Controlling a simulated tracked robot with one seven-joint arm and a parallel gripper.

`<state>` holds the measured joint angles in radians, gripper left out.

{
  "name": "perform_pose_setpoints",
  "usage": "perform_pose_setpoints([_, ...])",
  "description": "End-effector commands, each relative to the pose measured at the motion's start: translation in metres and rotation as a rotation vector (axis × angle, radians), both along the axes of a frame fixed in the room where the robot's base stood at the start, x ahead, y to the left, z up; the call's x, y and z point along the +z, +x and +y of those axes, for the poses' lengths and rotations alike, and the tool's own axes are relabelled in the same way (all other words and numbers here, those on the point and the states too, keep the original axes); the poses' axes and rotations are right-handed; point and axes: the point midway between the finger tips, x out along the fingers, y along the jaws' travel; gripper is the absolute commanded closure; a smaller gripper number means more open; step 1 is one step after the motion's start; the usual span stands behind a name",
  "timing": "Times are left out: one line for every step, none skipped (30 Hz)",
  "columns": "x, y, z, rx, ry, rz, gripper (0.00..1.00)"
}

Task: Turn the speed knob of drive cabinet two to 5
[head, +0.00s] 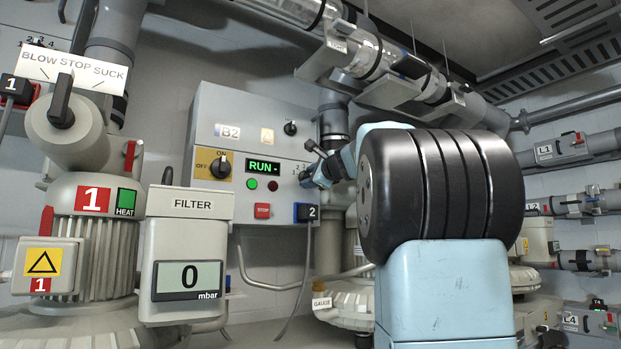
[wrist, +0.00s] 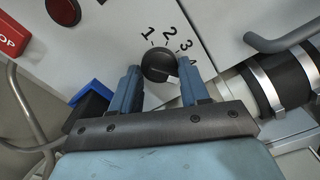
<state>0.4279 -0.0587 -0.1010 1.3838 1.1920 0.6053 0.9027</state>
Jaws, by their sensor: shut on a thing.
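The grey drive cabinet (head: 215,125) is labelled B2, and its display (head: 264,167) reads RUN. In the wrist view its speed knob (wrist: 157,61) is round and black, on a white panel with the numbers 1, 2, 3 and part of a 4 around its upper right. Further numbers are hidden by my right finger. I cannot tell for sure which number the knob points at. My gripper (wrist: 159,76) has a blue finger on each side of the knob and is shut on it. In the head view my gripper (head: 310,176) is at the cabinet's right side.
A red STOP button (head: 262,210) and a yellow-plated ON/OFF switch (head: 214,164) are to the left. In the wrist view, a clamped pipe (wrist: 275,90) is close on the right.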

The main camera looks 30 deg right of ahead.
Motion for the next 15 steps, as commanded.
perform_pose_setpoints([-0.0044, 0.0029, 0.0038, 0.01, 0.044, 0.011, 0.85])
perform_pose_setpoints([-0.0043, 0.0029, 0.0039, 0.01, 0.072, 0.011, 0.85])
perform_pose_setpoints([-0.004, 0.0028, 0.0038, 0.011, 0.109, 0.011, 0.85])
perform_pose_setpoints([-0.0038, 0.0028, 0.0041, 0.011, 0.136, 0.012, 0.85])
perform_pose_setpoints([-0.0036, 0.0029, 0.0045, 0.011, 0.162, 0.014, 0.85])
perform_pose_setpoints([-0.0033, 0.003, 0.0051, 0.012, 0.196, 0.014, 0.85])
perform_pose_setpoints([-0.0031, 0.003, 0.0054, 0.013, 0.221, 0.014, 0.85])
perform_pose_setpoints([-0.0028, 0.003, 0.0057, 0.013, 0.245, 0.015, 0.85])
perform_pose_setpoints([-0.0025, 0.003, 0.0058, 0.013, 0.275, 0.016, 0.85])
perform_pose_setpoints([-0.0024, 0.0029, 0.0058, 0.013, 0.297, 0.016, 0.85])
perform_pose_setpoints([-0.0022, 0.0029, 0.0058, 0.013, 0.317, 0.017, 0.85])
perform_pose_setpoints([-0.002, 0.0028, 0.0058, 0.013, 0.344, 0.018, 0.85])
perform_pose_setpoints([-0.0019, 0.0027, 0.0057, 0.012, 0.363, 0.018, 0.85])
perform_pose_setpoints([-0.0018, 0.0027, 0.0057, 0.012, 0.379, 0.019, 0.85])
perform_pose_setpoints([-0.0018, 0.0027, 0.0057, 0.012, 0.402, 0.019, 0.85])
